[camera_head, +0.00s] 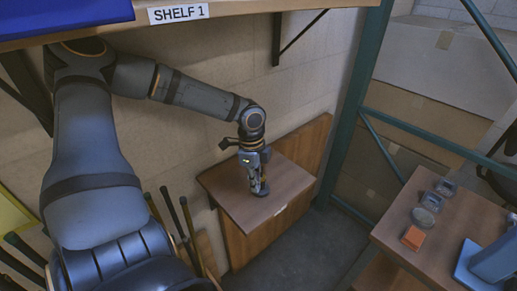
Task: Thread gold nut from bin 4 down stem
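My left gripper (260,190) points down over the top of a small brown wooden table (238,205) in the middle of the head view. Its fingers are small and dark here, so I cannot tell whether they are open or shut, or whether they touch the tabletop. I cannot make out a gold nut, a stem or a bin marked 4. My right gripper is not in view.
A shelf labelled SHELF 1 (178,12) overhangs at the top left. A green metal frame (352,100) stands right of the small table. A wooden bench (395,232) at right holds small clear containers (432,201), an orange block (413,238) and a blue object (488,262).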

